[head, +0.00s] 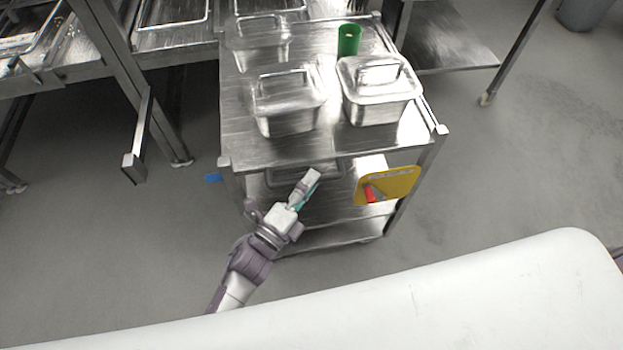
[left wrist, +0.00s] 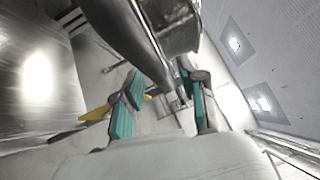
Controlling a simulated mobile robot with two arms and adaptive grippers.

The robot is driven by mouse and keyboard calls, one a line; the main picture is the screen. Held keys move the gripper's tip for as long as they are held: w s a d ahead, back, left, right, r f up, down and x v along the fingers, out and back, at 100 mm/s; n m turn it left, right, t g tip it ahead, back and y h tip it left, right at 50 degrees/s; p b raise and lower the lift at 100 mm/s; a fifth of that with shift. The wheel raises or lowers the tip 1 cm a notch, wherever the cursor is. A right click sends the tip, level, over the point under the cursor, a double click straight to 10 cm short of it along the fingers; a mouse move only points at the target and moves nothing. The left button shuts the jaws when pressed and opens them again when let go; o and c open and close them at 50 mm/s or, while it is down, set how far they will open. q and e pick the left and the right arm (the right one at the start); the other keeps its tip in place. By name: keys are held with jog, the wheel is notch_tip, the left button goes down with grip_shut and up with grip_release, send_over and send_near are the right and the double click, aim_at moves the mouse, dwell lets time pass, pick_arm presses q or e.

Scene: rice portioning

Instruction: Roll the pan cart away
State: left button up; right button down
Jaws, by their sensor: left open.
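The pan cart (head: 345,150) is a steel cart with shelves, standing in the middle of the head view. Three lidded steel pans stand on its top: one front left (head: 287,118), one front right (head: 378,108) and one at the back left (head: 262,48). A bar handle (head: 335,178) shows below the near top edge. My left gripper (head: 307,183) is open at this near side, by the handle. In the left wrist view, a dark bar (left wrist: 125,35) reaches down toward the open teal fingers (left wrist: 160,106); I cannot tell whether they touch. My right gripper is out of view.
A green cup (head: 349,40) stands on the cart top. A yellow board (head: 400,184) with a red item (head: 369,193) hangs at the near right. Steel tables stand behind and left. A white surface (head: 430,295) fills the bottom. Floor (head: 530,150) at right is clear.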

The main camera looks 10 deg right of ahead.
pick_arm(q)
jog(key=v, duration=1.1)
jog(key=shift+s, duration=0.1)
